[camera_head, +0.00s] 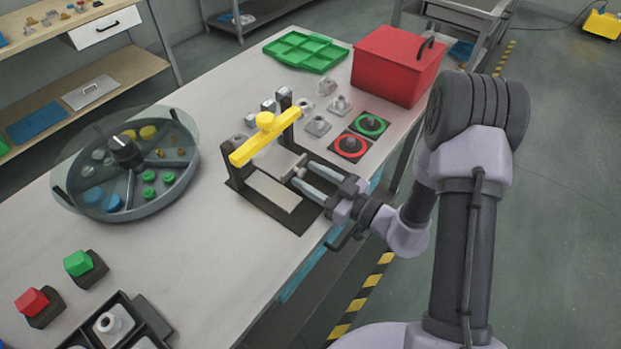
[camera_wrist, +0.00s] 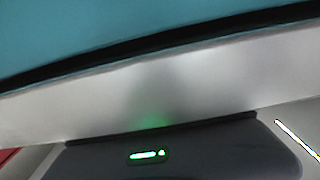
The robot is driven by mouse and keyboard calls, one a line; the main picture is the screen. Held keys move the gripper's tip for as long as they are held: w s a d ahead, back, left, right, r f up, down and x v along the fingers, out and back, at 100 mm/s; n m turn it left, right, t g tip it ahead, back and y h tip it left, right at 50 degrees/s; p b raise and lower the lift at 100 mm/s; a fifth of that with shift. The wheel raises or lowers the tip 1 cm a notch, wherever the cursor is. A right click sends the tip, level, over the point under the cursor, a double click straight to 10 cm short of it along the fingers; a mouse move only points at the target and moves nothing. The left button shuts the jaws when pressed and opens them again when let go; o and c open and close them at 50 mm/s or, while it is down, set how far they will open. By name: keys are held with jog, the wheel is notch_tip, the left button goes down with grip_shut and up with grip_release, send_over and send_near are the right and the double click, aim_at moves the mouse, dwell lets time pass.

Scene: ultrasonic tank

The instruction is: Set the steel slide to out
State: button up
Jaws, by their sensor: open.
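The fixture has a dark base (camera_head: 235,184) on the bench, with a yellow bar (camera_head: 278,130) across its posts. A paler flat plate (camera_head: 273,191) lies in the front of the base. My gripper (camera_head: 303,177) reaches in from the right, low over the base. Its fingers are open, with their tips at the knob. I cannot tell whether they touch it. The wrist view does not clearly show the slide or fingers.
A round divided tray (camera_head: 75,203) stands left of the fixture. Behind it are small metal parts (camera_head: 317,126), red (camera_head: 351,158) and green (camera_head: 385,124) ringed pieces, a red box (camera_head: 385,68) and a green tray (camera_head: 327,66). The bench between the round tray and fixture is clear.

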jog(key=shift+c, duration=0.4)
grip_shut()
dwell(1.1)
